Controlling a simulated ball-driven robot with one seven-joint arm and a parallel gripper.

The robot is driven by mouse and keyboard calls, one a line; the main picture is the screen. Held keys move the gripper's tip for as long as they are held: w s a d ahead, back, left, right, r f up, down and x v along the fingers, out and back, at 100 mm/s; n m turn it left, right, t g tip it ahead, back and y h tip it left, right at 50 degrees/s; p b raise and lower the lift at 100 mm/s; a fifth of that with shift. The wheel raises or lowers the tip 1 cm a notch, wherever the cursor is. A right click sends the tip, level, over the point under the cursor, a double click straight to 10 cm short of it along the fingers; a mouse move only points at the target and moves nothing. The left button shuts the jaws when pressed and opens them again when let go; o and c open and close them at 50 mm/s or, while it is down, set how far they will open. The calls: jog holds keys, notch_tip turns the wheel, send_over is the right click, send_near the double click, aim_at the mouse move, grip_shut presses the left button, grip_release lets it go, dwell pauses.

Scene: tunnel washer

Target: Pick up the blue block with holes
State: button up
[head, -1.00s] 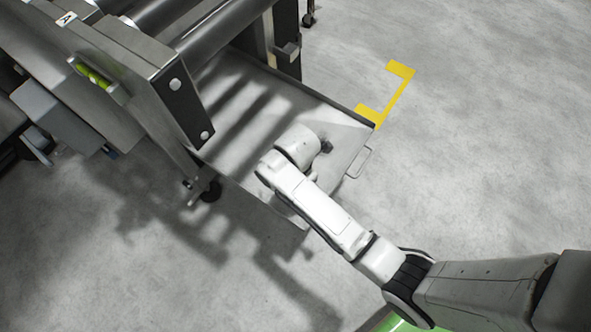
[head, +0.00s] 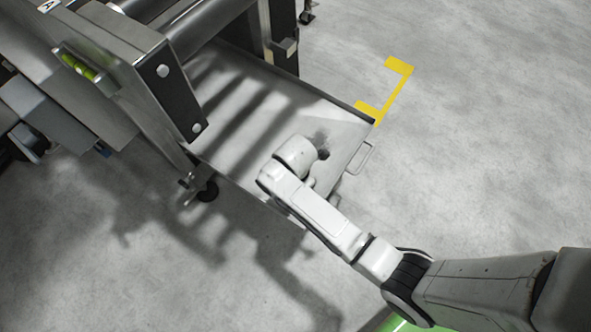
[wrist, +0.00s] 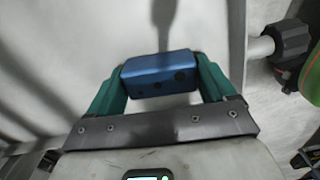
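In the wrist view, the blue block with dark holes (wrist: 160,75) lies crosswise between the two green fingers of my gripper (wrist: 162,68). A finger presses against each end of it, so the gripper is shut on the block. The pale metal tray (wrist: 60,55) lies behind it, with dark shadows across it. Whether the block touches the tray is hard to tell. In the head view, the end of my arm is over the right part of the tray (head: 232,95), and the block is hidden behind it.
The roller machine (head: 130,60) stands at upper left of the tray in the head view. A wire handle (head: 360,157) sticks out at the tray's right edge. A yellow floor mark (head: 392,92) lies beyond. The floor at right is clear.

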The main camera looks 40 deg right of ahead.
jog(key=c, duration=0.6)
jog(key=shift+o, duration=0.2)
jog(key=shift+r, duration=0.1)
